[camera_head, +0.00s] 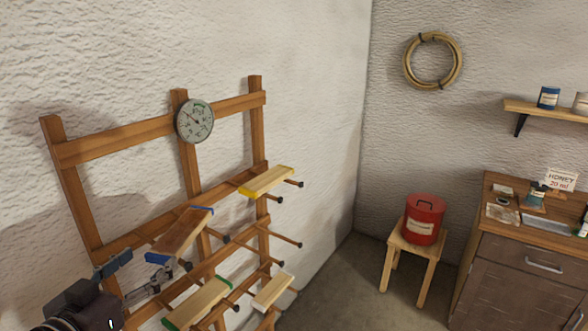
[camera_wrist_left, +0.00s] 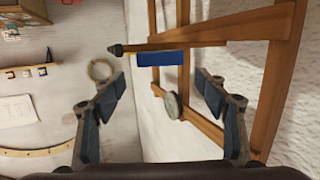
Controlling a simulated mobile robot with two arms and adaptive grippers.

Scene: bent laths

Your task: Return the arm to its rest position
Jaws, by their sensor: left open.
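My left gripper (camera_head: 146,268) is at the lower left of the head view, beside the wooden rack (camera_head: 75,150). In the left wrist view its two fingers (camera_wrist_left: 160,88) stand wide apart with nothing between them. A lath with blue ends (camera_head: 182,234) rests on the rack's pegs just beyond the fingers. Its blue end (camera_wrist_left: 162,58) shows past the fingertips in the wrist view, apart from them. Other laths on the pegs have yellow (camera_head: 266,181), green (camera_head: 198,302) and white (camera_head: 272,291) ends. My right gripper is not in view.
A round dial (camera_head: 195,121) hangs on the rack. A red canister (camera_head: 424,219) stands on a wooden stool (camera_head: 397,243). A cabinet (camera_head: 505,275) and a wall shelf (camera_head: 545,111) are at right. A coil (camera_head: 433,61) hangs on the wall. The floor before the stool looks clear.

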